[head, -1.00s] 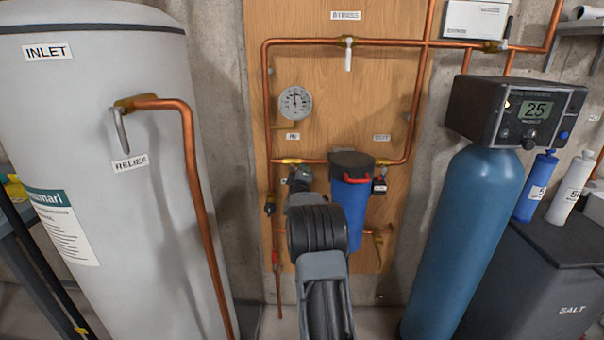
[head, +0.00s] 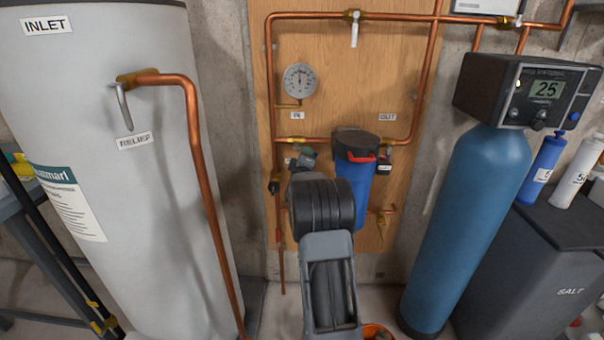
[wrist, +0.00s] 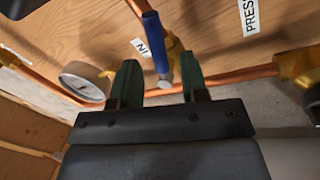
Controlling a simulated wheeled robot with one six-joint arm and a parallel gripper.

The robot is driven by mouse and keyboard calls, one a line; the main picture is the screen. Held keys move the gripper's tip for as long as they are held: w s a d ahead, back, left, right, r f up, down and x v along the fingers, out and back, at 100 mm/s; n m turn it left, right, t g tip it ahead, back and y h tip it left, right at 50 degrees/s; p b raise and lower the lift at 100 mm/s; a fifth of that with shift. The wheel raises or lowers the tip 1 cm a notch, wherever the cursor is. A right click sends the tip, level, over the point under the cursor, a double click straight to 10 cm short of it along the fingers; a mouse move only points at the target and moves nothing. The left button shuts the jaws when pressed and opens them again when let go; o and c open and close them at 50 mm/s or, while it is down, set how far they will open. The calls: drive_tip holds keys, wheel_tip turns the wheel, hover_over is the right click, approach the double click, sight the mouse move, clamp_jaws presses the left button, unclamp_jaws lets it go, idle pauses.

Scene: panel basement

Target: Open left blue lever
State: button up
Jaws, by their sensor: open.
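In the wrist view the blue lever (wrist: 155,42) sits on a brass valve (wrist: 173,52) on a copper pipe, beside an upside-down "IN" label. My gripper (wrist: 160,63) is open, with its two green fingers apart. The lever's lower end shows between the fingertips in the picture; I cannot tell whether either finger touches it. In the head view my arm reaches to the lower left of the wooden panel (head: 345,95), below the "IN" label (head: 297,116).
A round gauge (head: 300,80) is above my wrist. A blue filter housing (head: 354,182) with a black cap stands close to its right. A grey tank (head: 75,170) is at left, a blue cylinder (head: 465,210) at right. An orange bucket (head: 378,328) sits low by my arm.

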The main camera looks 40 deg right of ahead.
drive_tip(key=v, duration=1)
drive_tip(key=shift+s+f, duration=0.1)
drive_tip(key=shift+a, duration=0.1)
drive_tip(key=shift+c, duration=0.6)
drive_tip(key=shift+n+y, duration=0.5)
drive_tip(key=f, duration=0.2)
drive_tip(key=w+f, duration=0.1)
drive_tip(key=f, duration=0.2)
drive_tip(key=w+f, duration=0.1)
drive_tip(key=f, duration=0.1)
drive_tip(key=shift+w+f, duration=0.15)
drive_tip(key=shift+f, duration=0.1)
drive_tip(key=c, duration=0.5)
drive_tip(key=f+n, duration=0.1)
drive_tip(key=w+f+n+h, duration=0.1)
drive_tip(key=f+n, duration=0.1)
drive_tip(key=f+n+p, duration=0.1)
drive_tip(key=f, duration=0.1)
drive_tip(key=shift+w+n+h, duration=0.3)
drive_tip(key=shift+w, duration=0.1)
clamp_jaws()
drive_tip(key=w+d+r+n+h, duration=0.3)
drive_tip(key=d+r+n+h, duration=0.2)
drive_tip(key=d+r+n, duration=0.4)
drive_tip(key=shift+w+r+n, duration=0.15)
drive_tip(key=shift+r+n, duration=0.25)
drive_tip(key=shift+r, duration=0.9)
